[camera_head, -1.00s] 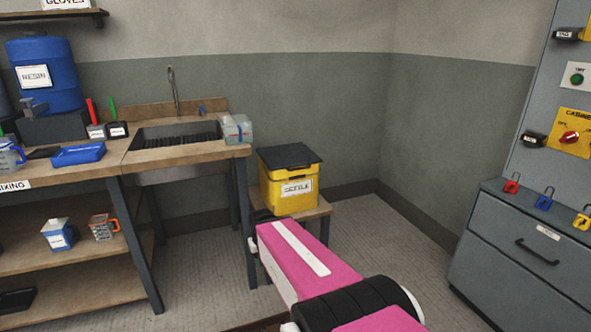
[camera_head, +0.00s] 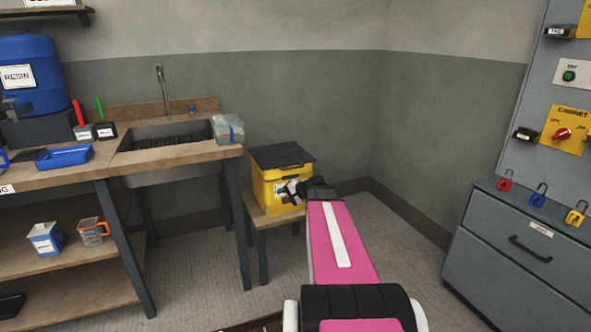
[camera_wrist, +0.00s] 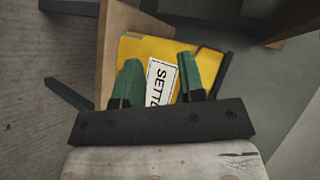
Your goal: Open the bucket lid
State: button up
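The yellow bucket (camera_head: 268,196) stands on a small wooden stool, with its flat black lid (camera_head: 281,155) lying on top, seemingly closed. My gripper (camera_head: 298,188) is in front of the bucket's right side, below the lid, and partly covers the white label. In the wrist view the bucket's yellow face (camera_wrist: 142,48) and label (camera_wrist: 157,78) show beyond my gripper (camera_wrist: 159,70). Its two green fingers are apart with nothing held between them. I cannot tell whether they touch the bucket. The lid is not clearly visible in the wrist view.
The wooden stool (camera_head: 271,218) holds the bucket near the back wall. A workbench with a sink (camera_head: 165,142) and a plastic container (camera_head: 228,128) stands close on the left. A grey cabinet (camera_head: 520,245) stands at the right. Floor between them is open.

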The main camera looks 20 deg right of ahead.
jog(key=w+d+r+m+t+h, duration=0.1)
jog(key=w+d+r+m+t, duration=0.15)
jog(key=d, duration=0.45)
jog(key=w+d+r+m+t, duration=0.2)
jog(key=d+r+t, duration=0.15)
jog(key=d, duration=0.35)
jog(key=shift+g, duration=0.5)
jog(key=x, duration=1)
jog(key=shift+w+a+r, duration=0.15)
jog(key=shift+a+r, duration=0.15)
jog(key=shift+a, duration=0.15)
grip_shut()
